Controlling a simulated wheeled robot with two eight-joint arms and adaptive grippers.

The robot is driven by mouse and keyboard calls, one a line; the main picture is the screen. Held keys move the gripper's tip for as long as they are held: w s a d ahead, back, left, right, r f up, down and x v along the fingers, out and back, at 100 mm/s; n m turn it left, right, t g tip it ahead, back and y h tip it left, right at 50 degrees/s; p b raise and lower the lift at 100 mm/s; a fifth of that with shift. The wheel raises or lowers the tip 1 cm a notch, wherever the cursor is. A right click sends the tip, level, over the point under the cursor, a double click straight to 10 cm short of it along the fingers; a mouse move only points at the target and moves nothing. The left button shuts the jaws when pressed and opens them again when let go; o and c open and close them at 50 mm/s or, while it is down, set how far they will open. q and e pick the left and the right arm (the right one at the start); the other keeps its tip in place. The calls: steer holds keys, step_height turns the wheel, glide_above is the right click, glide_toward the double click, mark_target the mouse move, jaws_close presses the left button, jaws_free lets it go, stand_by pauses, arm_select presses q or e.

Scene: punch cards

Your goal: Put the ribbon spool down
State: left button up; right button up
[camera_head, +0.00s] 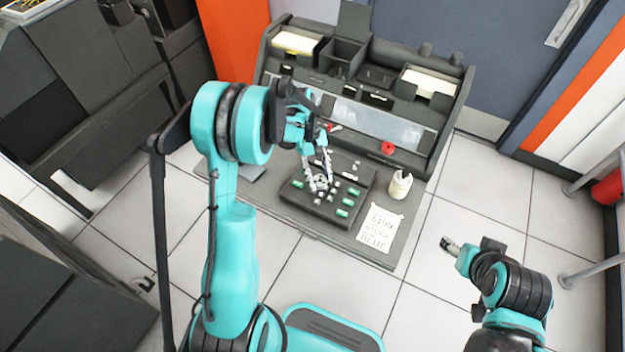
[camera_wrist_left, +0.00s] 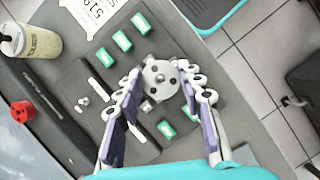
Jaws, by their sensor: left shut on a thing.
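The ribbon spool, seemingly the grey disc with small dark holes (camera_wrist_left: 160,78), sits between the fingertips of my left gripper (camera_wrist_left: 160,70) in the left wrist view. The fingers touch it on both sides, so the gripper is shut on it. In the head view my left gripper (camera_head: 319,178) points down over the dark tray (camera_head: 293,196) on the desk. The spool is hard to make out there among the fingers and small pale parts. I cannot tell whether it touches the tray. My right gripper (camera_head: 450,244) is off to the right over the floor, away from the desk; its jaws are too small to read.
Several green blocks (camera_wrist_left: 123,42) and small white parts lie in the tray. A pale labelled jar (camera_head: 400,184), a red piece (camera_head: 388,148) and a written paper (camera_head: 380,228) are on the desk (camera_head: 318,229). A raised console (camera_head: 370,122) stands behind.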

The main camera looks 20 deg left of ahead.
arm_select(q)
steer(key=w+a+n+t, duration=0.2)
steer(key=n, duration=0.5)
steer(key=w+a+n+t+y+b, duration=0.1)
steer(key=w+a+n+t, duration=0.1)
steer(key=n, duration=0.4)
steer(key=w+a+n+t+y, duration=0.1)
steer(key=w+a+n+t, duration=0.1)
steer(key=n, duration=0.5)
steer(key=shift+w+a+f+n+t, duration=0.15)
steer(key=shift+a+t, duration=0.1)
steer(key=shift+a, duration=0.2)
steer(key=shift+s+a+f+n+t, duration=0.15)
steer(key=shift+a+t, duration=0.1)
steer(key=shift+a, duration=0.15)
steer(key=b, duration=0.4)
glide_above(293, 156)
steer(key=s, duration=0.1)
steer(key=f, duration=0.6)
steer(key=shift+s+a+f, duration=0.2)
steer(key=shift+f, duration=0.1)
steer(key=shift+o, duration=0.2)
steer(key=shift+f+b, duration=0.95)
steer(key=shift+f, duration=1)
arm_select(e)
step_height(293, 156, down, 7)
steer(key=shift+d, duration=0.25)
